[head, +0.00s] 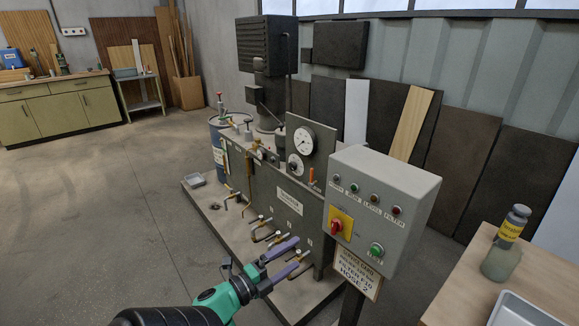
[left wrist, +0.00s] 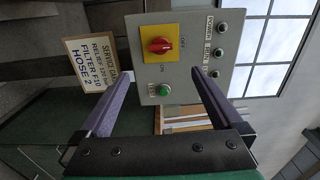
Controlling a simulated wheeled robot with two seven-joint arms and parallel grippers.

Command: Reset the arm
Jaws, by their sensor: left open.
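My left gripper (head: 303,250) reaches in from the bottom of the head view on a green and black wrist. Its two purple fingers are spread apart with nothing between them. They are in front of the lower part of the press machine, left of the grey control box (head: 375,207). In the left wrist view the open fingers (left wrist: 162,80) frame the control box (left wrist: 225,50), with its red rotary switch (left wrist: 160,45) on a yellow plate and a green button (left wrist: 164,90). No contact shows. My right gripper is not in view.
The machine (head: 285,200) with gauges, valves and hoses stands on a low base. A service sign (head: 358,276) hangs below the control box. A wooden table (head: 480,285) with a bottle (head: 503,250) and a tray (head: 525,312) is at right. Open floor (head: 100,220) lies left.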

